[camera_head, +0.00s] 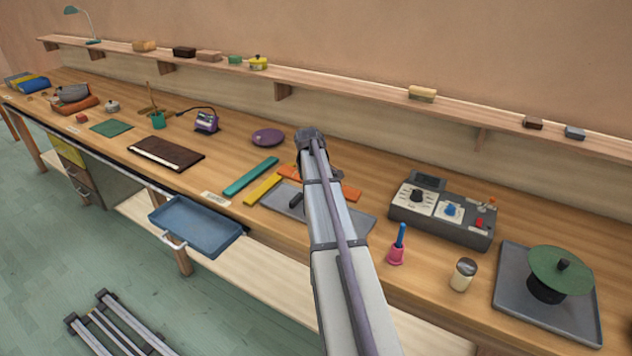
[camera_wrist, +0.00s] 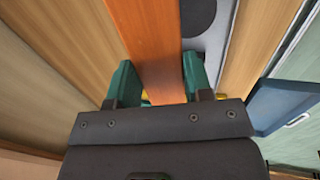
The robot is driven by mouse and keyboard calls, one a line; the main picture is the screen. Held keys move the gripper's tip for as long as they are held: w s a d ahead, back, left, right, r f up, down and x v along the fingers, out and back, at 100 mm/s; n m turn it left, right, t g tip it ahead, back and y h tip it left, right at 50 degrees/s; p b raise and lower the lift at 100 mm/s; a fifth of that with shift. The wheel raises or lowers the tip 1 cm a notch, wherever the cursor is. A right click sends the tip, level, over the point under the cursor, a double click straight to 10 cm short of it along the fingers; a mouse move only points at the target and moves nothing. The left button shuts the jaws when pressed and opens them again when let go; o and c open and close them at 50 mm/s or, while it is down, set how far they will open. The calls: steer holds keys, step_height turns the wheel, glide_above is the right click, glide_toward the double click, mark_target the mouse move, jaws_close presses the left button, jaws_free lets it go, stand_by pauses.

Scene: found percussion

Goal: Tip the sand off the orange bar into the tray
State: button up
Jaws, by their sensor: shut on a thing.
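The orange bar (camera_head: 351,192) lies crosswise behind my arm over the workbench, its middle hidden in the head view. In the wrist view the orange bar (camera_wrist: 150,35) runs up from between the green fingers of my gripper (camera_wrist: 160,80), which is shut on it. I cannot make out sand on the bar, nor tell whether it is lifted clear. The blue tray (camera_head: 197,226) with a pale handle sits at the bench's front edge, left of my arm. The tray also shows at the right of the wrist view (camera_wrist: 290,100).
A teal bar (camera_head: 250,176) and a yellow bar (camera_head: 263,189) lie left of the orange bar. A grey plate (camera_head: 357,222) lies beneath my arm. A control box (camera_head: 442,213), pink bell (camera_head: 397,250) and shaker (camera_head: 463,275) stand to the right. A shelf (camera_head: 340,88) runs behind.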

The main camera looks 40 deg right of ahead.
step_height(320, 180, down, 2)
steer(key=t+h+b, duration=0.1)
steer(key=h+b, duration=0.2)
steer(key=shift+f, duration=0.15)
steer(key=shift+f+t+h+b, duration=0.15)
steer(key=shift+t+h+b, duration=0.15)
steer(key=shift+h+b, duration=0.5)
steer(key=shift+b, duration=0.4)
steer(key=shift+r, duration=0.2)
